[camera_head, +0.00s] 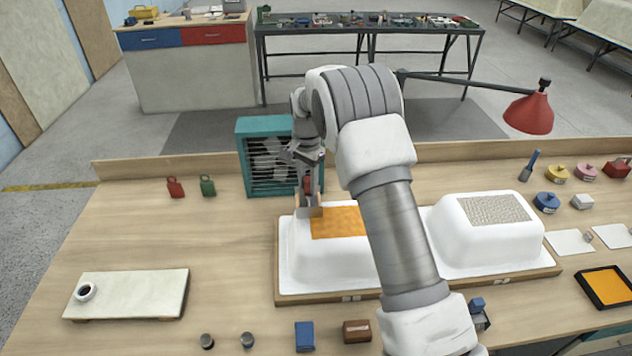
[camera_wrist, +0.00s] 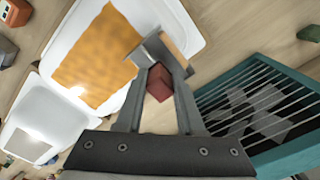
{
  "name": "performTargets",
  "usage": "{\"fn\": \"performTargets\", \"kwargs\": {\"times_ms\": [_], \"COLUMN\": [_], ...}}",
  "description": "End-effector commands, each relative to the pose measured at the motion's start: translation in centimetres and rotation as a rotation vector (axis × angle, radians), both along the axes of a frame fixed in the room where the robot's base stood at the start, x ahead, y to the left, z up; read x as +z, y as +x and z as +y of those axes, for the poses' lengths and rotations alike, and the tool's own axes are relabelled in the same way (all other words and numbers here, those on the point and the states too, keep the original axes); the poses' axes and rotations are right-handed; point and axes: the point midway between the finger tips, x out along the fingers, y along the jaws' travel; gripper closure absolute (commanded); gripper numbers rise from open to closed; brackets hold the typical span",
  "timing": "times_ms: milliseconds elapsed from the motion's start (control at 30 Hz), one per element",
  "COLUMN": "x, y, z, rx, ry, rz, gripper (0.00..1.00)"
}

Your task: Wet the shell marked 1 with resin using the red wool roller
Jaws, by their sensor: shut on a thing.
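My gripper (camera_head: 308,178) is shut on a tool with a red handle (camera_wrist: 160,83). The tool's head has a grey metal part (camera_wrist: 150,48) and a tan edge (camera_wrist: 176,54); I cannot make out a wool sleeve. The head is over the left end of the left white shell (camera_head: 297,262), close to its top; I cannot tell if it touches. An orange patch (camera_head: 338,222) covers the shell's top and also shows in the wrist view (camera_wrist: 100,62). The right white shell (camera_head: 490,246) has a grey mesh patch (camera_head: 494,209). The shell marks are too small to read. My arm hides part of the left shell.
A teal slatted box (camera_head: 265,128) stands behind the left shell. A red lamp (camera_head: 529,113) hangs at the right. A black tray (camera_head: 583,284) with an orange surface lies at the right edge. A pale board (camera_head: 130,292) is at front left. The table's left middle is clear.

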Motion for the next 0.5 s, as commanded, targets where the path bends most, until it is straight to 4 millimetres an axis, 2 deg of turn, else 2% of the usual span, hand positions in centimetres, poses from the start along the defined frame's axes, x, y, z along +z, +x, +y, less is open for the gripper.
{"fn": "performTargets", "kwargs": {"times_ms": [100,333,500], "x": [-0.18,-0.23,0.57], "y": [-0.09,-0.13,-0.11], "z": [0.61,0.62,0.61], "rx": [0.000,0.000,0.000], "ry": [0.001,0.002,0.002], "rz": [0.003,0.004,0.004], "gripper": [1.00,1.00,1.00]}}
